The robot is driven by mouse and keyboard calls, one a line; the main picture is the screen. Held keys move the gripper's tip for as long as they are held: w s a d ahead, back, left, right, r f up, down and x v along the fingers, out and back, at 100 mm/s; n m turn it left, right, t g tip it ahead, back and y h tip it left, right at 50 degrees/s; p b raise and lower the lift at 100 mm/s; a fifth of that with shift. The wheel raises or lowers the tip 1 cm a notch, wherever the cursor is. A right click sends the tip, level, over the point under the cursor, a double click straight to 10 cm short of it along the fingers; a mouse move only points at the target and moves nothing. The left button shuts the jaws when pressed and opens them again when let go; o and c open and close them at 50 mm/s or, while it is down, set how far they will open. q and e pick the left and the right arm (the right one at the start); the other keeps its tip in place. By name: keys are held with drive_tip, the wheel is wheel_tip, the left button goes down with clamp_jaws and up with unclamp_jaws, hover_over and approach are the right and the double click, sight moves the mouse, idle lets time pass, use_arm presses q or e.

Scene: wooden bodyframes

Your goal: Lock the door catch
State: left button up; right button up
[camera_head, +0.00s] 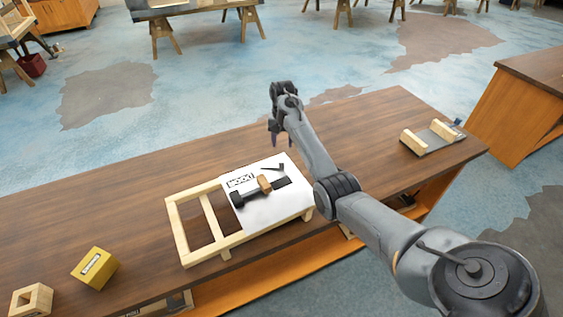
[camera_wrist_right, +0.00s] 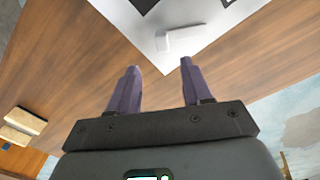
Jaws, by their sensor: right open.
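The door catch (camera_head: 258,190) is a dark bar with a brown block (camera_head: 265,184) across it, mounted on a white panel (camera_head: 275,212). The panel lies over the right part of a pale wooden frame (camera_head: 178,222) on the bench. A small dark bent piece (camera_head: 273,167) is near the panel's far edge. My right gripper (camera_head: 282,144) hangs above the bench just beyond that edge, its purple fingers pointing down, apart and empty. In the right wrist view, the fingers (camera_wrist_right: 157,80) are clear of the white panel (camera_wrist_right: 150,62) and a pale bent piece (camera_wrist_right: 181,40). My left gripper is out of view.
The brown bench (camera_head: 110,205) also holds a yellow block (camera_head: 95,267), a hollow wooden block (camera_head: 31,300) and a dark plate with two pale blocks (camera_head: 430,138) at the right. The bench top between the panel and that plate is mostly clear under my right arm.

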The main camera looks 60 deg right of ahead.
sight(281, 160)
wheel_tip(281, 160, down, 10)
drive_tip(key=shift+w+a+f+b, duration=0.1)
drive_tip(key=shift+a+f+b, duration=0.1)
drive_tip(key=shift+b, duration=0.4)
drive_tip(key=shift+d, duration=0.1)
clamp_jaws()
